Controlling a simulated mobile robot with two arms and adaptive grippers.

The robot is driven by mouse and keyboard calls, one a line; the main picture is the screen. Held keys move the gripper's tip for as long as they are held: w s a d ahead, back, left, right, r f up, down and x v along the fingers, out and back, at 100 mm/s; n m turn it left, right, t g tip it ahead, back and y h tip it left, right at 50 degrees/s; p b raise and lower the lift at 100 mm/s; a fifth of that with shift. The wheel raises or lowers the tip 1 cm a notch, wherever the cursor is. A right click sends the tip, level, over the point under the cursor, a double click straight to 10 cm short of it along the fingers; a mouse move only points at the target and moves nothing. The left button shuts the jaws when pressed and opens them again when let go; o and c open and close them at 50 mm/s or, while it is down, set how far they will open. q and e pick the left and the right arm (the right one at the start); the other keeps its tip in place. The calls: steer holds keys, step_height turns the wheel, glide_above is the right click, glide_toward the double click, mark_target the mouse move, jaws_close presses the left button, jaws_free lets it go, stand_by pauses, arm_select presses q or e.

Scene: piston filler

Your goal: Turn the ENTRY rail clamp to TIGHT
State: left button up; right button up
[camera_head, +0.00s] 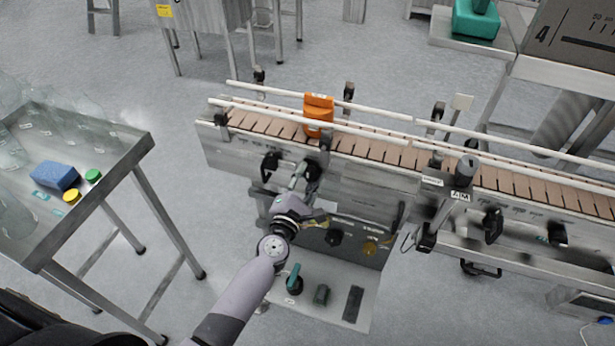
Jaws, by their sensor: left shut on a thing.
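The conveyor (365,172) runs across the view with pale guide rails above its brown slats. My left gripper (311,172) reaches up to its near side, below the orange container. It is shut on what looks like a black rail clamp handle there, mostly hidden by the fingers. Another black clamp handle (270,165) sits just to the left, apart from my gripper. No ENTRY or TIGHT lettering can be read, so I cannot tell the clamp's setting. My right gripper is not in view.
An orange container (318,115) stands on the belt between the rails. A control panel (350,243) with knobs lies below the conveyor, close to my left arm. A steel table (115,158) with a blue sponge (55,176) and caps stands at left. More black handles (493,225) are farther right.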

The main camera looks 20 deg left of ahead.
arm_select(q)
steer(key=m+p, duration=0.1)
steer(key=m, duration=0.3)
steer(key=shift+r, duration=0.1)
steer(key=m+p, duration=0.2)
steer(key=m, duration=0.2)
steer(key=shift+m, duration=0.4)
steer(key=m+p, duration=0.2)
steer(key=m, duration=0.2)
steer(key=m+p, duration=0.1)
steer(key=m, duration=0.3)
steer(key=shift+m+p, duration=0.3)
steer(key=shift+m, duration=0.3)
steer(key=o, duration=1.1)
steer(key=shift+o, duration=0.2)
